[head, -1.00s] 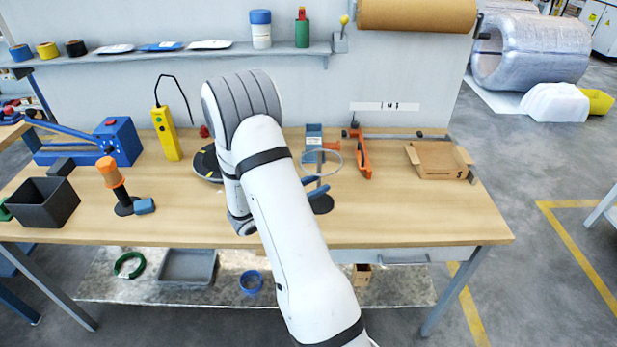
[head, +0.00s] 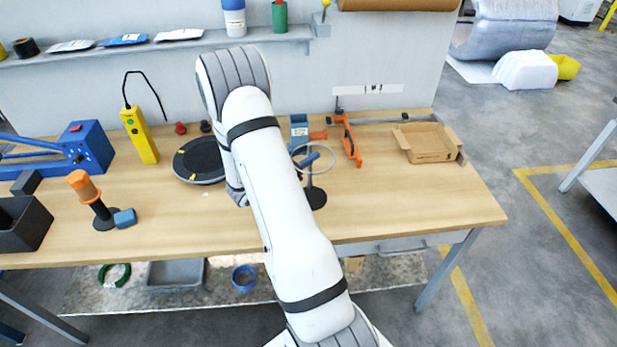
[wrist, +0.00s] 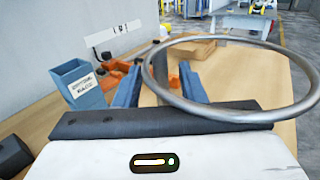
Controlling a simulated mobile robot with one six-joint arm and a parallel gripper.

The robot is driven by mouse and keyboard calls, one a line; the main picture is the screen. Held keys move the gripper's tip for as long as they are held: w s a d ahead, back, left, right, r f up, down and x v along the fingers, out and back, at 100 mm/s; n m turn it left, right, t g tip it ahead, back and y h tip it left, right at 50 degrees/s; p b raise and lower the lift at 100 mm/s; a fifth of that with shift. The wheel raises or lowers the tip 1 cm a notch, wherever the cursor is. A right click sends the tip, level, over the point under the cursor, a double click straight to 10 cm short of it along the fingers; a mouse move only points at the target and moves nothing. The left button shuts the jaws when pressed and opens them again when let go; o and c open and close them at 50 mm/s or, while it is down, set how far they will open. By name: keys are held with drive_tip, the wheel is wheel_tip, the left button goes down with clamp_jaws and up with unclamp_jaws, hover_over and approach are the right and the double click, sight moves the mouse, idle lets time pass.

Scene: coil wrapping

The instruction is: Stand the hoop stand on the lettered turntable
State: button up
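The hoop stand shows a pale ring (head: 315,158) on a thin post above a round black base (head: 318,197), upright on the bench right of my forearm. The turntable (head: 190,163), a black disc with yellow marks, lies left of my arm, partly hidden; no lettering is readable.
A blue labelled box (wrist: 82,85) and an orange tool (head: 348,140) stand behind the hoop stand. An open cardboard box (head: 428,143) is at right. A yellow handheld device (head: 139,135) and an orange-topped post (head: 90,195) stand left. The front middle bench is clear.

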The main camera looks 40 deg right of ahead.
drive_tip(key=shift+d, duration=0.85)
drive_tip(key=shift+c, duration=0.4)
clamp_jaws()
